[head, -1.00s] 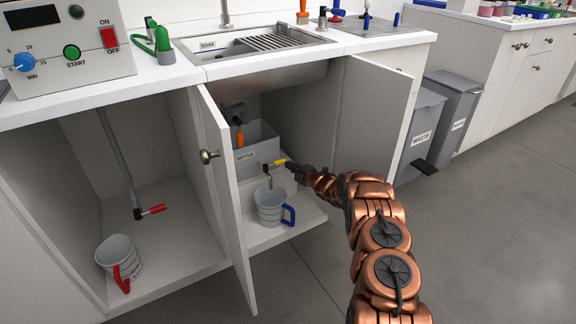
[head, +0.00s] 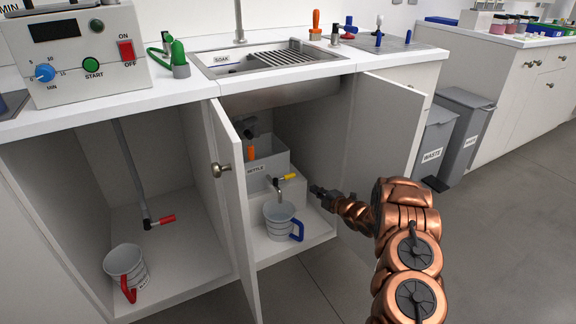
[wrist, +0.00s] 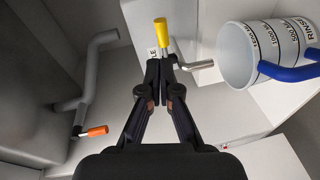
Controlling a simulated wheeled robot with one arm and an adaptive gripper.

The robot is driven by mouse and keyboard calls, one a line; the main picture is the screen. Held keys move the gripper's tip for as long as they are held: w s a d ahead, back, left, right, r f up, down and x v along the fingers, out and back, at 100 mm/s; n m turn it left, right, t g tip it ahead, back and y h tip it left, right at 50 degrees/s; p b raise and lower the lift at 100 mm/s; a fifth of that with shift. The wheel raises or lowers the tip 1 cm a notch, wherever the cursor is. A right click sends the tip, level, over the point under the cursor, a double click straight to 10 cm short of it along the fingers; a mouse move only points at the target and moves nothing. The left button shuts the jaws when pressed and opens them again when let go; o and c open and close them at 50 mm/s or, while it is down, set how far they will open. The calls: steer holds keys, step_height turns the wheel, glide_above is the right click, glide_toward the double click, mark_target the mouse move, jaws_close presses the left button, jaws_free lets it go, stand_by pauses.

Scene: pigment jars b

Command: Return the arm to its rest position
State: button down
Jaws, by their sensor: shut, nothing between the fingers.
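My gripper (head: 318,190) is shut and empty in front of the open sink cabinet, to the right of a small tap with a yellow handle (head: 289,177). In the wrist view my gripper's closed fingertips (wrist: 159,66) appear just below the yellow handle (wrist: 161,28); the head view shows a gap between them. A grey measuring jug with a blue handle (head: 279,221) stands on the cabinet floor under the tap. It also shows at the upper right of the wrist view (wrist: 250,55).
The left cabinet door (head: 234,205) and right door (head: 392,125) stand open beside my arm. A jug with a red handle (head: 124,263) is in the left bay. A grey bin marked WASTE (head: 433,145) stands right of the right door. Open floor lies at the lower right.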

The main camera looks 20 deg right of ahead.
step_height(320, 180, up, 19)
steer(key=d+m+g+h+p, duration=0.1)
steer(key=m+g+h+p, duration=0.3)
steer(key=p, duration=0.5)
steer(key=s+a+r+m+g+h+p, duration=0.35)
steer(key=s+r+m+p, duration=0.3)
steer(key=s+r, duration=0.5)
steer(key=s+a+r+m+g+y+p, duration=0.1)
steer(key=s+a+r+m+g+p, duration=0.2)
steer(key=s, duration=1.3)
steer(key=s+a+r+m+g+p, duration=0.3)
steer(key=s+a+r+p, duration=0.6)
steer(key=s+r, duration=0.5)
steer(key=s+a+r+m+g+y+p, duration=0.1)
steer(key=s+a+r+m+g+p, duration=0.2)
steer(key=s, duration=1.4)
steer(key=a+r+g+p, duration=0.1)
steer(key=a+r+p, duration=0.2)
steer(key=a+r, duration=0.2)
steer(key=shift+s+a+r+y, duration=0.35)
steer(key=shift+s+r, duration=0.05)
steer(key=shift+r, duration=0.3)
